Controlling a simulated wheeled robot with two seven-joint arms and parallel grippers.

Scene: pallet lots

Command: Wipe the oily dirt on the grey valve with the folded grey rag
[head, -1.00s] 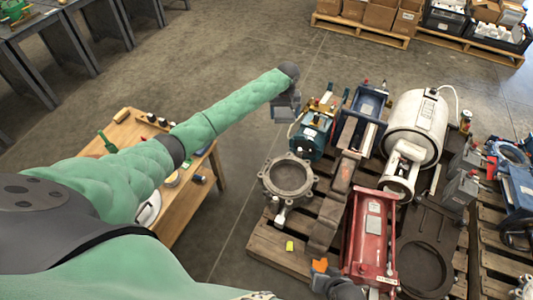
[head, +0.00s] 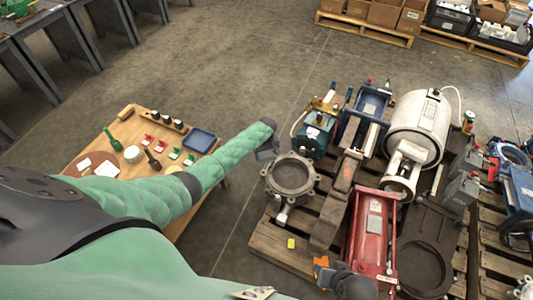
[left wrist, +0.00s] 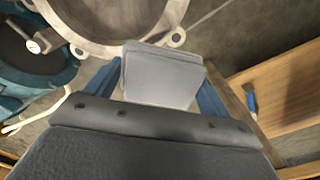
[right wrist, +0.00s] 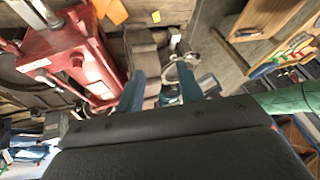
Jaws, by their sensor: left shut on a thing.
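The grey valve (head: 291,176), a round flanged ring with a dark brownish inside, sits at the pallet's left corner in the head view. Its rim also shows at the top of the left wrist view (left wrist: 148,38). My left gripper (head: 268,151) is just left of and behind the valve. It is shut on the folded grey rag (left wrist: 162,76), held between its blue fingers just short of the valve's rim in the left wrist view. I cannot single out oily dirt on the valve. My right gripper (right wrist: 163,88) has its fingers apart, with nothing visible held.
A red machine (head: 368,235), a white tank (head: 417,128) and a teal pump (head: 314,136) crowd the pallet (head: 275,243). A wooden table (head: 128,130) with bottles and a blue tray (head: 199,139) stands left. Floor separates table and pallet.

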